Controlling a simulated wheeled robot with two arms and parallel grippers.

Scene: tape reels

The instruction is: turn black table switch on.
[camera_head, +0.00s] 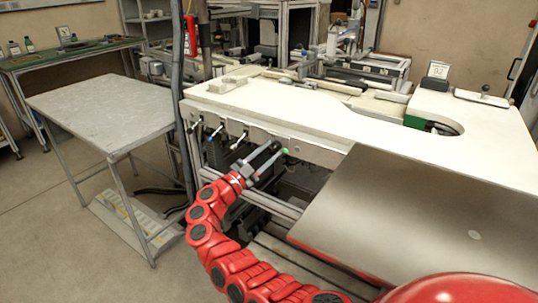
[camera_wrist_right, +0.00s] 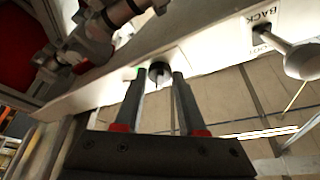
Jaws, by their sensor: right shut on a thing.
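The black table switch (camera_wrist_right: 159,71) is a small dark round knob on the pale front panel of the table (camera_head: 225,118), seen in the right wrist view. My right gripper (camera_head: 277,153) reaches the front panel in the head view. In the right wrist view, the fingers of my right gripper (camera_wrist_right: 160,82) stand on both sides of the black switch and are shut on it. A small green spot (camera_head: 285,151) shows on the panel by the fingertips. The switch's exact position is hidden in the head view. My left gripper is not in view.
Several levers (camera_head: 238,141) stick out of the panel left of my gripper. In the right wrist view, a pale round-ended lever (camera_wrist_right: 303,60) stands near a BACK label (camera_wrist_right: 262,15). A metal plate (camera_head: 430,205) slopes to the right. A grey side table (camera_head: 100,110) stands left.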

